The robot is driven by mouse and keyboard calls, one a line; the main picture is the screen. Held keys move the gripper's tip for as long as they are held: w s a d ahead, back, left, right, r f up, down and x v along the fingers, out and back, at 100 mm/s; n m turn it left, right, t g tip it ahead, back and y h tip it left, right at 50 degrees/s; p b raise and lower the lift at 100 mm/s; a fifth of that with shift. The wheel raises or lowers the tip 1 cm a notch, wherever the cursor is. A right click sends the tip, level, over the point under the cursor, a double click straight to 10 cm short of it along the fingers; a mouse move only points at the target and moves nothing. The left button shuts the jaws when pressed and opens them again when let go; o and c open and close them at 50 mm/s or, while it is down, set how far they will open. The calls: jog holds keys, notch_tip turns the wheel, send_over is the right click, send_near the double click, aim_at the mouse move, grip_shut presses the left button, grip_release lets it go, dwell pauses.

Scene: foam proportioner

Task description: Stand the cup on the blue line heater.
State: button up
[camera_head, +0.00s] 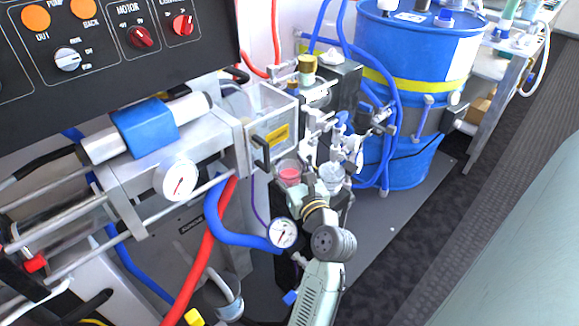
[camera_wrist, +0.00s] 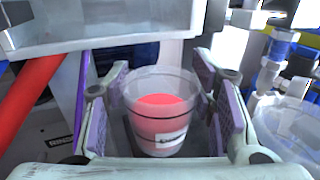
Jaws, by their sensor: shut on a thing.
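The cup (camera_head: 289,173) is clear, holds red liquid and carries a white label. In the wrist view the cup (camera_wrist: 160,118) stands upright between my gripper's purple-padded fingers (camera_wrist: 160,95). My gripper (camera_head: 297,181) is shut on it. A dark block with a blue hose and round gauge (camera_head: 283,233) stands just below and in front. A dark block (camera_head: 335,85) with a brass cap stands behind. I cannot tell for sure which one is the blue line heater.
A second clear cup (camera_head: 332,175) stands close on the right. A blue drum (camera_head: 412,55) stands farther back. Red hose (camera_head: 205,255) and silver cylinders are at left. Open floor lies at right.

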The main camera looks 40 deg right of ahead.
jog(key=shift+f, duration=0.15)
jog(key=o, duration=1.3)
jog(key=shift+r, duration=0.25)
jog(key=b+v, duration=0.1)
jog(key=v, duration=1.1)
jog(key=shift+b, duration=0.3)
